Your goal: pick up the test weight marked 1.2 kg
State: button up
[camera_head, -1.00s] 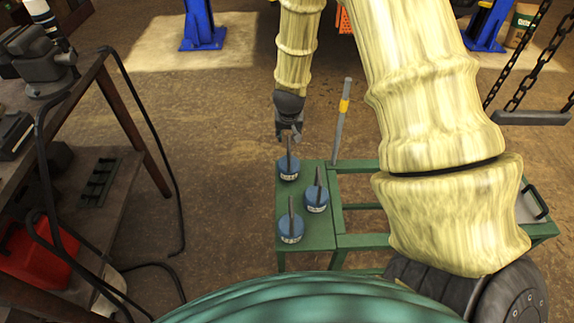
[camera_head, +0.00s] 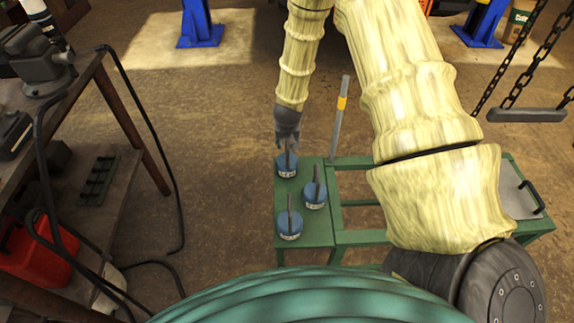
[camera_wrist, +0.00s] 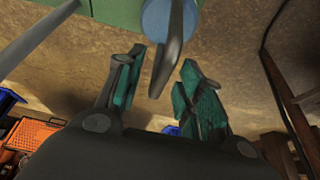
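Three blue round test weights with upright grey handles stand on a green stand (camera_head: 318,243): a far one (camera_head: 287,167), a middle right one (camera_head: 314,196) and a near one (camera_head: 290,226). Each has a white label, too small to read surely, so I cannot tell which is marked 1.2 kg. My gripper (camera_head: 288,142) is above the far weight, at its handle. In the wrist view my gripper (camera_wrist: 160,82) is open, with green-padded fingers either side of the handle of a blue weight (camera_wrist: 158,20). A gap shows between each finger and the handle.
A grey post with a yellow band (camera_head: 341,110) rises beside the stand, right of my gripper. A workbench with a vise (camera_head: 35,62) and a red can (camera_head: 42,250) are at left. Chains hold a grey bar (camera_head: 528,115) at right. Floor left of the stand is clear.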

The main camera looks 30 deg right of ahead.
jog(key=shift+f, duration=0.15)
jog(key=shift+c, duration=0.2)
grip_shut()
jog(key=shift+w, duration=0.15)
